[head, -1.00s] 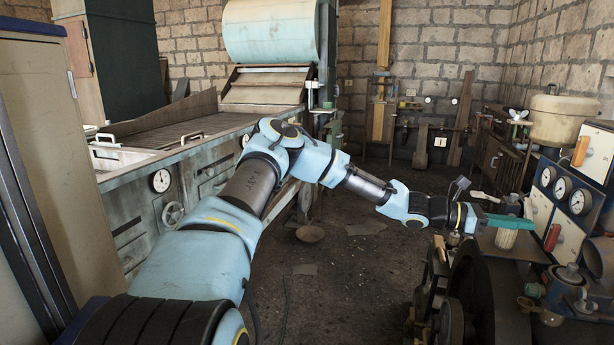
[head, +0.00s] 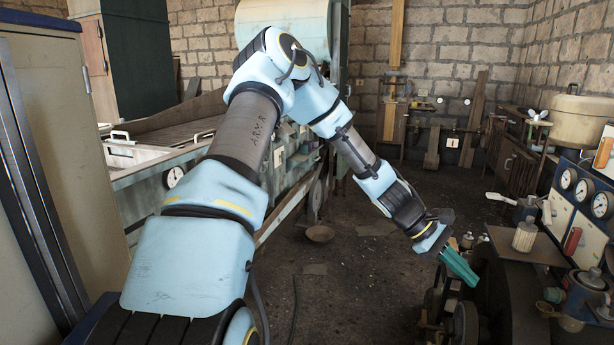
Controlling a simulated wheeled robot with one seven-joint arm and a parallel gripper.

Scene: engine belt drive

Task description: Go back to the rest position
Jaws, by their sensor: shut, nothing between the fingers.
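My gripper (head: 459,267) shows in the head view right of centre, at the end of my light-blue arm. Its teal fingers are closed together and point down and to the right, with nothing held. It hangs beside the left side of the dark engine (head: 512,300), over or near its edge; I cannot tell the exact gap. My arm rises from the lower left, bends high at the elbow and slopes down to the gripper.
A panel with round gauges (head: 583,192) and a jar (head: 524,236) stand at the right by the engine. A tan cabinet (head: 65,150) is close on the left. A long workbench (head: 150,190) lies behind my arm. The dark floor (head: 340,280) in the middle is mostly clear.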

